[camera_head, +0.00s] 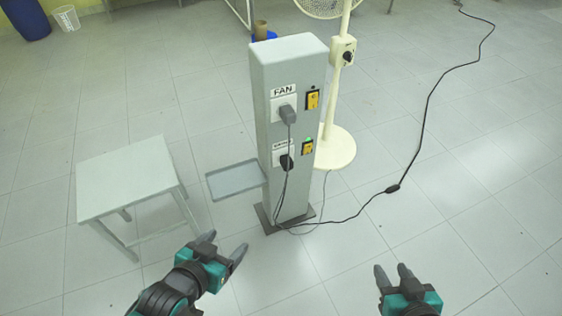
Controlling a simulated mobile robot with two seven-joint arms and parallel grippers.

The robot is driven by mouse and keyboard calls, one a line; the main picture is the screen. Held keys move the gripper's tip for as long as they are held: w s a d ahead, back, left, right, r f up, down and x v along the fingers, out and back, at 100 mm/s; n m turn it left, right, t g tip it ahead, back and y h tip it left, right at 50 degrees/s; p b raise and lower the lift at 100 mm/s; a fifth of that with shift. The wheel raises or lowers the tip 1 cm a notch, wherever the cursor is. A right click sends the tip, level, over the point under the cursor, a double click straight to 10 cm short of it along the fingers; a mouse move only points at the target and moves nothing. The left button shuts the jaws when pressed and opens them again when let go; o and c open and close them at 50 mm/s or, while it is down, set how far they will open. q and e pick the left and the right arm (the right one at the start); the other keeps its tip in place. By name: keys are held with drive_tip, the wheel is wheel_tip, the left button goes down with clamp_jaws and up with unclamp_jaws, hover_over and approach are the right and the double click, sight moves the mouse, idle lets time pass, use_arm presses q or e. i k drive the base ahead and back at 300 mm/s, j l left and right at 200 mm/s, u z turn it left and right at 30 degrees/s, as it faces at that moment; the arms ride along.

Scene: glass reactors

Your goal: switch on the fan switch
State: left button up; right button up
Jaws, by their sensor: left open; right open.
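The grey power post (264,120) stands upright on the floor in the middle of the view. Its upper socket is labelled FAN (283,90) and has a grey plug (287,113) in it. The yellow fan switch (313,100) sits to the right of that label; its rocker position is too small to tell. My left gripper (224,253) is open and empty, in front of the post and low. My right gripper (393,272) is open and empty, to the right of the post's base and apart from it.
A cream standing fan (335,148) stands behind the post to the right. A grey tray (236,179) juts from the post's left side. A small grey table (125,176) stands at the left. A black cable (419,135) runs across the floor. The right floor is otherwise clear.

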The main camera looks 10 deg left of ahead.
sight(313, 97)
drive_tip(key=u, duration=0.4)
drive_tip(key=i+l+u, duration=0.1)
drive_tip(key=u, duration=0.35)
drive_tip(key=l+u, duration=0.15)
drive_tip(key=u, duration=0.25)
drive_tip(key=l+u, duration=0.7)
drive_tip(key=l, duration=0.15)
drive_tip(key=l+u, duration=0.15)
drive_tip(key=l, duration=0.3)
drive_tip(key=k+l+u, duration=0.15)
drive_tip(key=l, duration=0.85)
drive_tip(key=k+l, duration=0.15)
drive_tip(key=l, duration=0.35)
drive_tip(key=l+u, duration=0.1)
drive_tip(key=l, duration=0.45)
drive_tip(key=k, duration=0.05)
